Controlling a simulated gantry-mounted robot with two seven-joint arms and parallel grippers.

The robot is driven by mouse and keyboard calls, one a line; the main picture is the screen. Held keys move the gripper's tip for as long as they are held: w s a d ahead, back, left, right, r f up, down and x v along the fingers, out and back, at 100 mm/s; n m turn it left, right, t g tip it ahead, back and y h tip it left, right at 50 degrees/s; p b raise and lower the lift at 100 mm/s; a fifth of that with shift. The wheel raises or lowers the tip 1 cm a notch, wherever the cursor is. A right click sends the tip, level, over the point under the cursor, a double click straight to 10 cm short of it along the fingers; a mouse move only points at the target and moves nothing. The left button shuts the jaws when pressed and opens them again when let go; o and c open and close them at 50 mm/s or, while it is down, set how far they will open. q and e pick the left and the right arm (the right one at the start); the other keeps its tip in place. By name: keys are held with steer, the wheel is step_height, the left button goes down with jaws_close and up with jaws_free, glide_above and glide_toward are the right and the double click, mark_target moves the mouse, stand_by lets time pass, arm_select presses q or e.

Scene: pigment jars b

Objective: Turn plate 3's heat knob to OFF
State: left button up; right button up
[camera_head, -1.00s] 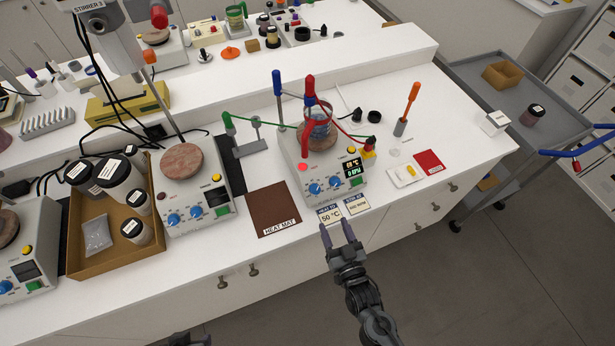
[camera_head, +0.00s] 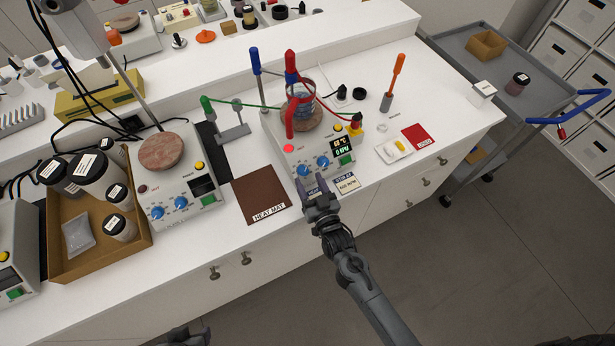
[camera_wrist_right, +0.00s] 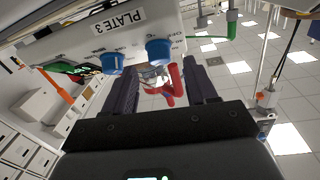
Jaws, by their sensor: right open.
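Plate 3 (camera_head: 283,150) is the white hotplate with a lit red lamp, a lit display (camera_head: 341,145) and two blue knobs on its front. The left knob (camera_head: 303,170) and right knob (camera_head: 323,162) have markings too small to read. In the right wrist view, the PLATE 3 label (camera_wrist_right: 118,20) shows, with one knob (camera_wrist_right: 158,50) roughly between the fingers and the other knob (camera_wrist_right: 113,62) beside them. My right gripper (camera_head: 312,183) is open and empty, just in front of the knobs. A dark part of my left gripper (camera_head: 188,338) shows at the bottom edge; its jaws are unclear.
A beaker (camera_head: 301,98) stands on the plate, with red tubing and clamp stands around it. A brown heat mat (camera_head: 260,193) lies to the left. A second hotplate (camera_head: 160,190) and a box of jars (camera_head: 100,262) stand further left.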

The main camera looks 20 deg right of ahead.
mark_target(304, 171)
steer(key=shift+w, duration=1.15)
steer(key=c, duration=1.1)
steer(key=shift+o, duration=0.2)
steer(key=shift+n+y, duration=0.4)
